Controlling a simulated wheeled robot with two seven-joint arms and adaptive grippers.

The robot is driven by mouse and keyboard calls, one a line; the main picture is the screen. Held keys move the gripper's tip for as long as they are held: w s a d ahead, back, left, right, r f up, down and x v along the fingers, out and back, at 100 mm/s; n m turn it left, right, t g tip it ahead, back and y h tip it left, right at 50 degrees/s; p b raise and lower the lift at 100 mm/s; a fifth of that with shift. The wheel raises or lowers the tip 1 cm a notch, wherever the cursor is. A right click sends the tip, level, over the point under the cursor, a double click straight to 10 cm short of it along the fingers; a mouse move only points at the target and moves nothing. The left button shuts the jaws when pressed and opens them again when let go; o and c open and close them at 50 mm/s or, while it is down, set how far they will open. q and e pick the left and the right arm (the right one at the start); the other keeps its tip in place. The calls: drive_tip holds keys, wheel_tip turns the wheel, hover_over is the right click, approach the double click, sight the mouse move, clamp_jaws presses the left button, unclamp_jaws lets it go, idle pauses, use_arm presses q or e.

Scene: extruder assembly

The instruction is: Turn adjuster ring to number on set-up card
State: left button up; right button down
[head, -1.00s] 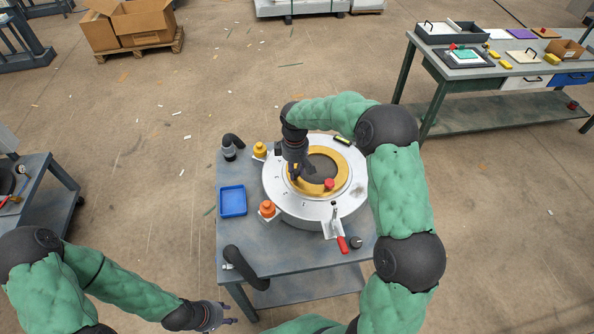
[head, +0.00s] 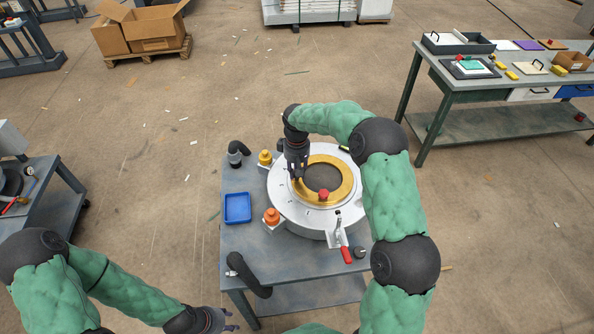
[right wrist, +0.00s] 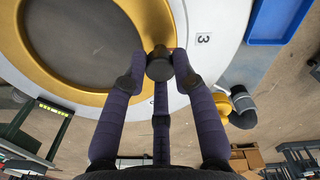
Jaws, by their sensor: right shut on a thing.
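The yellow adjuster ring (head: 346,192) lies on a round white plate (head: 284,203) on the bench, around a dark disc (head: 322,176). A red knob (head: 323,194) stands at its near side. My right gripper (head: 297,174) is over the ring's left side. In the right wrist view its fingers (right wrist: 159,72) are shut on a dark round knob (right wrist: 159,65) at the ring's rim. My left gripper (head: 230,320) is open and empty at the bottom edge. I cannot make out a set-up card.
A blue tray (head: 237,221), orange knob (head: 272,217), yellow knob (head: 265,157) and red-handled clamp (head: 345,254) surround the plate. A dark panel with yellow-green marks (right wrist: 40,130) stands at its edge. A second table (head: 470,107) with trays is at the right.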

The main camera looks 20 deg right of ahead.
drive_tip(key=c, duration=1)
unclamp_jaws()
wheel_tip(320, 180, up, 12)
